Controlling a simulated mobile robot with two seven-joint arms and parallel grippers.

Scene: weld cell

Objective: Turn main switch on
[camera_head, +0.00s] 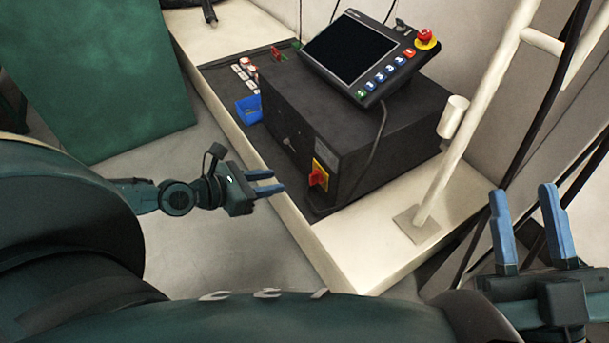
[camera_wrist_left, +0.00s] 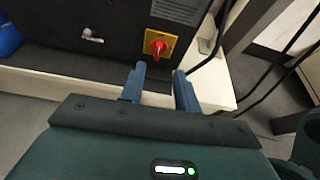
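The main switch (camera_head: 318,177) is a red rotary knob on a yellow plate, on the front face of a black control box (camera_head: 372,150). In the left wrist view the switch (camera_wrist_left: 157,45) sits just beyond my fingertips, near the top middle. My left gripper (camera_head: 277,182) is open and empty, to the left of the switch and apart from it. In the left wrist view the left gripper's blue fingers (camera_wrist_left: 160,72) point toward the box. My right gripper (camera_head: 522,194) is open and empty at the lower right, far from the switch.
A teach pendant (camera_head: 352,50) with a red emergency stop (camera_head: 426,38) rests on the box. The box stands on a cream table (camera_head: 345,246). A blue bin (camera_head: 249,109) is beside it. A cream post (camera_head: 470,120) rises right of the box. A cable hangs near the switch.

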